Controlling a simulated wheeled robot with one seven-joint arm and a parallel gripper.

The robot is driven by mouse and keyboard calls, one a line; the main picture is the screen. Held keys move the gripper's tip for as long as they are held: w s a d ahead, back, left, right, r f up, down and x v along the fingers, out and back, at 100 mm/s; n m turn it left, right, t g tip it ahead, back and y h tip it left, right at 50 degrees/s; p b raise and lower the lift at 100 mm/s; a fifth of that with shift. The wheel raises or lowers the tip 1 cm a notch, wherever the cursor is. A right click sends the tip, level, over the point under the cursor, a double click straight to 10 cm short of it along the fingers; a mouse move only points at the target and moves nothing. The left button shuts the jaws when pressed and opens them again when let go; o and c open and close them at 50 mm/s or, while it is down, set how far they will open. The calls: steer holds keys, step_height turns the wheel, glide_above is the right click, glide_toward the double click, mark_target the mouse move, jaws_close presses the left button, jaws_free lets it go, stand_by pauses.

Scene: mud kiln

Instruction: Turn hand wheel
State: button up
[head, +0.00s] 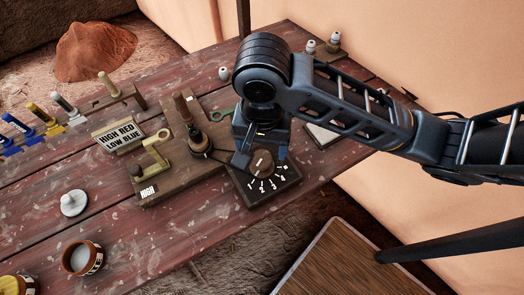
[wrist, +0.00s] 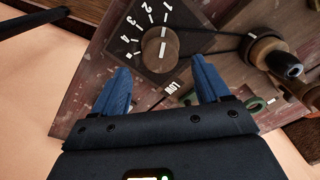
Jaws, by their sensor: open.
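A brown round knob (head: 262,162) with a white line sits on a dark square plate (head: 254,193) numbered 1 to 4, at the table's front edge. In the wrist view the knob (wrist: 160,49) lies just beyond my fingertips, its white line running nearly along the view. My gripper (head: 263,156) is open above the plate, and in the wrist view its blue fingers (wrist: 161,66) are apart with nothing between them. A dark round wheel-like part (head: 199,141) with a handle stands on a wooden board to the left. I cannot tell which is the hand wheel.
The wooden board (head: 180,180) also carries a brass crank (head: 153,152). A sign (head: 118,136) reads "HIGH RED LOW BLUE". Several coloured-handled tools lie at the left. A white-knobbed disc (head: 73,203) and a cup (head: 82,258) stand on open tabletop. A wooden stool-like top (head: 350,262) is below.

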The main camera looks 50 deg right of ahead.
mark_target(262, 157)
steer(key=shift+f, duration=1.8)
steer(key=shift+c, duration=0.3)
steer(key=c, duration=1)
